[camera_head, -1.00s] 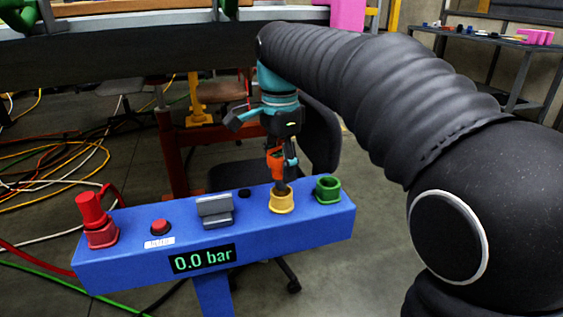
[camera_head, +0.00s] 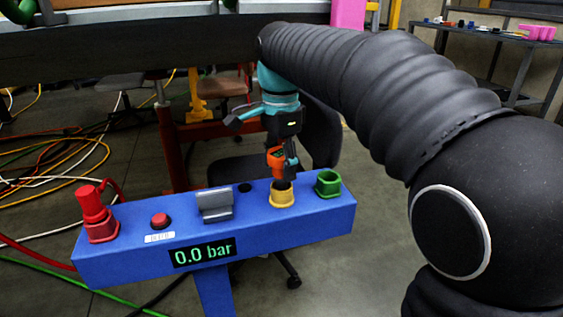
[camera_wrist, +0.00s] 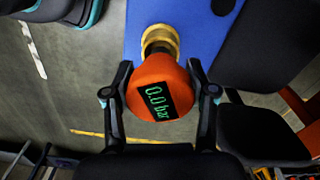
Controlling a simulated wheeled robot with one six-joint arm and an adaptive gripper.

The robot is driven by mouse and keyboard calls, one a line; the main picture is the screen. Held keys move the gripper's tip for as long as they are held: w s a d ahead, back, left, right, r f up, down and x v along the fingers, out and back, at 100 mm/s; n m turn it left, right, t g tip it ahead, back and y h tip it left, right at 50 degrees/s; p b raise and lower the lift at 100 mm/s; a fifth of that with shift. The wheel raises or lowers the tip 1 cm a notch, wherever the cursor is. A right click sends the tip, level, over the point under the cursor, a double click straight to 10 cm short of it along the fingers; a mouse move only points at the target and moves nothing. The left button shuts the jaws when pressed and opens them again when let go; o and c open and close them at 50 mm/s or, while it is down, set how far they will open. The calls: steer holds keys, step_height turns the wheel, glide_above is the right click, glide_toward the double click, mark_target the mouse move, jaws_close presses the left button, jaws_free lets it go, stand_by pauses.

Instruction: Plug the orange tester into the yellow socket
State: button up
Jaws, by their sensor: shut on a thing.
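The orange tester (camera_head: 276,161) is held by my gripper (camera_head: 284,163) just over the yellow socket (camera_head: 282,197) on the blue panel (camera_head: 130,252). In the wrist view the tester (camera_wrist: 150,72) sits between my two fingers (camera_wrist: 160,95), its small screen reading 0.0 bar. Its dark lower end points at the yellow socket (camera_wrist: 160,38) and overlaps the socket's mouth in both views. I cannot tell whether the tip is inside the socket or just above it.
A green socket (camera_head: 328,184) stands right of the yellow one. A grey switch (camera_head: 215,205), a red button (camera_head: 160,221) and a red plug in a red socket (camera_head: 102,229) lie to the left. A black chair (camera_head: 239,170) is behind the panel.

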steer(key=shift+f+b, duration=0.6)
steer(key=shift+f, duration=0.55)
stand_by(0.4)
steer(key=o, duration=1.2)
step_height(320, 180, up, 12)
steer(key=shift+r, duration=0.1)
